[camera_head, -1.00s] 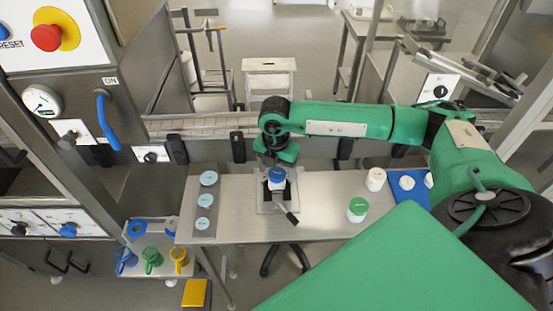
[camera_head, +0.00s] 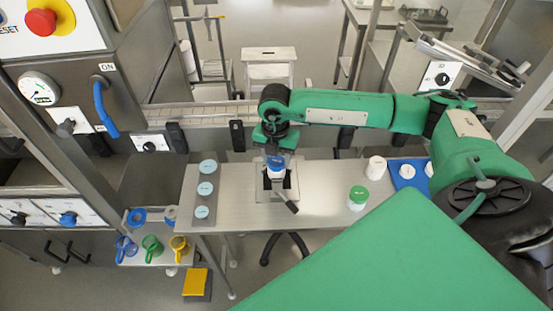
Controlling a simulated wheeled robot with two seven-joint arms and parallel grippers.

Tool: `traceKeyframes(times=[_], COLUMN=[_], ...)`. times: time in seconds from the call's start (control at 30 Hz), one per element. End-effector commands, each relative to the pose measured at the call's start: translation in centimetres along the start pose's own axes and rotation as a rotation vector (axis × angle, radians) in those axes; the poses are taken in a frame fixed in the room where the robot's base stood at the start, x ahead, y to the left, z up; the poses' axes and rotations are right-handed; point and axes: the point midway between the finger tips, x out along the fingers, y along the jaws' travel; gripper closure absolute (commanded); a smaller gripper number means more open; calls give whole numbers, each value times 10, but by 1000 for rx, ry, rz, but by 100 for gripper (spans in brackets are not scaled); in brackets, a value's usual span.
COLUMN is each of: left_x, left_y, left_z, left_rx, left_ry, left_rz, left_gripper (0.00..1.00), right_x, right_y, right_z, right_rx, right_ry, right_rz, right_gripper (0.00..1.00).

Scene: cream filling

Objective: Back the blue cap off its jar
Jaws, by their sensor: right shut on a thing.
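The jar with the blue cap (camera_head: 275,162) stands upright in a dark holder with a handle, on a plate (camera_head: 264,190) near the middle of the metal table. The white jar body (camera_head: 275,172) shows just below the cap. My right gripper (camera_head: 275,153) comes down from above and is shut on the blue cap. The fingers are small here, and I cannot tell whether the cap has turned. My left gripper is not in view.
A green-capped jar (camera_head: 358,197) and a white jar (camera_head: 376,169) stand to the right, by a blue mat (camera_head: 402,187). A strip with several pale blue discs (camera_head: 207,167) lies at the left.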

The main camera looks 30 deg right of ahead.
Motion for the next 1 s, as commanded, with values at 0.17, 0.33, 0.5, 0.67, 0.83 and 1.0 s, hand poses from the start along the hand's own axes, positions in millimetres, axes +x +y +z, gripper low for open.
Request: traceKeyframes(times=[0.17,0.33,0.5,0.67,0.83,1.0], left_x=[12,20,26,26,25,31], left_y=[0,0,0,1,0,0], left_z=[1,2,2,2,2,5], left_rx=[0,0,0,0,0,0], left_ry=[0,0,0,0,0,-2], left_rz=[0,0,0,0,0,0], left_gripper=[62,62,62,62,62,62], right_x=[2,2,1,0,0,2], right_y=[0,0,0,-1,-1,-1], right_z=[1,0,0,0,0,0], right_rx=[-132,-257,-351,-375,-373,-416], right_ry=[-4,-6,-6,-6,-6,-7], right_rz=[0,-1,-2,-3,-3,-3], right_gripper=[75,75,75,75,75,75])
